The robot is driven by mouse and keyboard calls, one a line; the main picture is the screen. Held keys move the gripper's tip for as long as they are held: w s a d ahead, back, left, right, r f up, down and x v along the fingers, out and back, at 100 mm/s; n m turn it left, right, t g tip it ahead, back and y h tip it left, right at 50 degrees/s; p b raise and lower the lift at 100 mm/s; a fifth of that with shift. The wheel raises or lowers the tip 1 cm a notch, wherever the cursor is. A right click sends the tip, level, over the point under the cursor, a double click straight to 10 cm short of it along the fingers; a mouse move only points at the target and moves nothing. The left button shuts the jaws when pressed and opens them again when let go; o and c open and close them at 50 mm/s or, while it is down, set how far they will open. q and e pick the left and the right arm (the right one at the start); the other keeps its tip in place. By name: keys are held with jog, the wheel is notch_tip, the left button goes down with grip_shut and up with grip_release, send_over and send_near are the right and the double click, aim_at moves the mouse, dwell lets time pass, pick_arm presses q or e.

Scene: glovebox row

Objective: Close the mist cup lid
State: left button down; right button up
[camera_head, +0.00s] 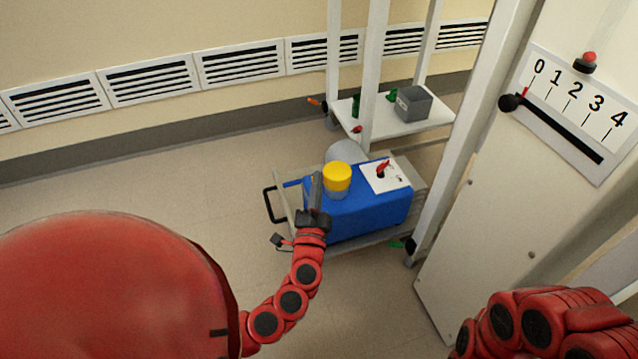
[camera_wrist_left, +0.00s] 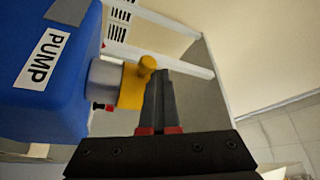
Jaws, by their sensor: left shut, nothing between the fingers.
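The mist cup (camera_head: 337,193) is a short grey cylinder on a blue pump box (camera_head: 350,215), with a yellow lid (camera_head: 337,173) on its end. In the left wrist view the grey cup (camera_wrist_left: 103,80) stands out sideways from the box, labelled PUMP. There the yellow lid (camera_wrist_left: 131,88) has a round knob (camera_wrist_left: 147,63) at its side. My left gripper (camera_head: 317,176) is shut and empty, just left of the lid. Its fingertips (camera_wrist_left: 159,73) appear close beside the lid and knob; I cannot tell whether they touch. Whether the lid is fully seated is unclear. My right gripper is out of view.
The box sits on a low cart with a black handle (camera_head: 271,205). A white panel with a red switch (camera_head: 383,168) is on its top. A grey round shape (camera_head: 346,152) shows behind the lid. A white shelf frame (camera_head: 371,80) stands behind; a scale cabinet (camera_head: 500,190) is right.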

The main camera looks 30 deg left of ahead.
pick_arm(q)
jog(key=shift+s+a+f, duration=0.1)
jog(key=shift+a+f, duration=0.05)
jog(key=shift+f, duration=0.1)
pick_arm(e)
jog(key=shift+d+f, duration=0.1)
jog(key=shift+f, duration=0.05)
pick_arm(q)
jog(key=shift+s+d+f, duration=0.2)
jog(key=shift+s, duration=0.15)
jog(key=b+v, duration=0.3)
jog(key=v, duration=1.3)
jog(key=shift+s+d+r, duration=0.2)
jog(key=shift+d+r, duration=0.05)
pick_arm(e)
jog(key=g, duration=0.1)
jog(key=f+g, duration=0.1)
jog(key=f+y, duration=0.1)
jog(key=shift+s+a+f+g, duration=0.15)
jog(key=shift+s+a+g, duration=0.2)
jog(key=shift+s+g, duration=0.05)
pick_arm(q)
jog(key=shift+r, duration=0.1)
